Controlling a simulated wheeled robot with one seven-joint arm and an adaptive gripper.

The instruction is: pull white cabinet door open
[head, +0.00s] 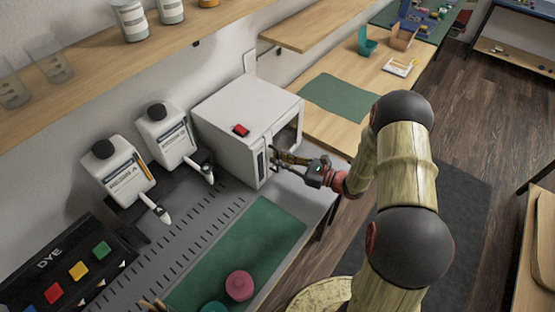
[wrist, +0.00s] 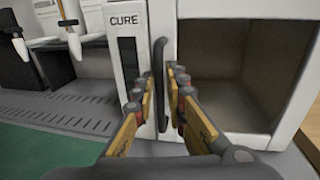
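The white cabinet (head: 247,112) is a box on the grey bench, marked CURE beside a dark strip on its front. Its upright dark door handle (wrist: 160,85) shows in the wrist view. My gripper (head: 284,160) is at the cabinet front. In the wrist view its fingers (wrist: 161,90) stand closely on both sides of the handle and look shut on it. Right of the handle, a beige empty interior (wrist: 273,65) is visible; I cannot tell whether through a window or an opening. The fingertip contact is too small to see clearly.
Two white dispensers (head: 117,170) (head: 165,135) stand left of the cabinet. A green mat (head: 240,250) with round pink (head: 239,285) and teal pieces lies in front. A wooden shelf (head: 120,65) hangs above. The floor (head: 483,120) to the right has free room.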

